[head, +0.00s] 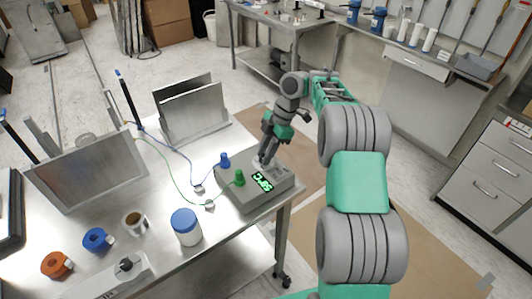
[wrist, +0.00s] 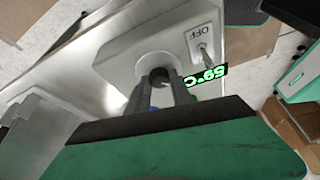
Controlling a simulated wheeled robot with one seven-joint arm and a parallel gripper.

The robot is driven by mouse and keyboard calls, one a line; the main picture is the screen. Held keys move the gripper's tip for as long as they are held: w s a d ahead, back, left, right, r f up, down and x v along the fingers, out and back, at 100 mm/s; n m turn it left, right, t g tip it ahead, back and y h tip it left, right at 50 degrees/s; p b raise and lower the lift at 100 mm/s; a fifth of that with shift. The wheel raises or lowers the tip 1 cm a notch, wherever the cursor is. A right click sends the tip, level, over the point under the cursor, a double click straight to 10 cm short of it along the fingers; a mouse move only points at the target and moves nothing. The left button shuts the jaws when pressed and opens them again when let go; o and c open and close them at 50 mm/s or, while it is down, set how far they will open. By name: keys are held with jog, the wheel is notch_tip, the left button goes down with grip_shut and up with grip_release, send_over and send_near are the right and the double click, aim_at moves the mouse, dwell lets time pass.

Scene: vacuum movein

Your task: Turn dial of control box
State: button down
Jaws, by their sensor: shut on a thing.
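The grey control box (head: 240,201) sits near the right corner of the metal table, with a blue plug (head: 224,160) and a green plug (head: 239,178) on its top. Its green temperature display (head: 262,181) is lit; in the wrist view the display (wrist: 205,75) seems to read 59°C. My gripper (head: 264,162) reaches down onto the box top behind the display. In the wrist view my gripper (wrist: 163,86) is shut on the dial (wrist: 158,73), whose sides are mostly hidden by the fingers. A small switch (wrist: 205,55) beside an OFF label is near the dial.
Blue and green wires run from the plugs to small clips on the table. A blue-lidded jar (head: 187,231), a cup (head: 134,222), tape rolls (head: 97,239) and metal plates (head: 192,110) stand to the left. My arm comes in from the right, above open floor.

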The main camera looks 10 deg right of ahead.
jog(key=shift+f+b, duration=0.1)
jog(key=shift+b, duration=0.25)
jog(key=m+t+b, duration=0.1)
jog(key=m+b, duration=0.1)
jog(key=shift+f+m+b, duration=0.1)
jog(key=shift+m+b, duration=0.3)
jog(key=m+b, duration=0.1)
jog(key=m+t+b, duration=0.1)
jog(key=m+b, duration=0.1)
jog(key=m+t+b, duration=0.1)
jog(key=m, duration=0.1)
jog(key=shift+s+a, duration=0.1)
jog(key=shift+s, duration=0.15)
jog(key=m+t+h+b, duration=0.1)
jog(key=m, duration=0.2)
jog(key=m+t+h+b, duration=0.1)
jog(key=m+b, duration=0.1)
jog(key=shift+s+a+m, duration=0.1)
jog(key=shift+a+m, duration=0.05)
jog(key=shift+m, duration=0.25)
jog(key=m+b, duration=0.1)
jog(key=m, duration=0.1)
jog(key=m+h+b, duration=0.1)
jog(key=m, duration=0.1)
jog(key=shift+r, duration=0.3)
jog(key=shift+m+t+h, duration=0.3)
jog(key=c, duration=1.1)
grip_release()
jog(key=shift+f, duration=0.1)
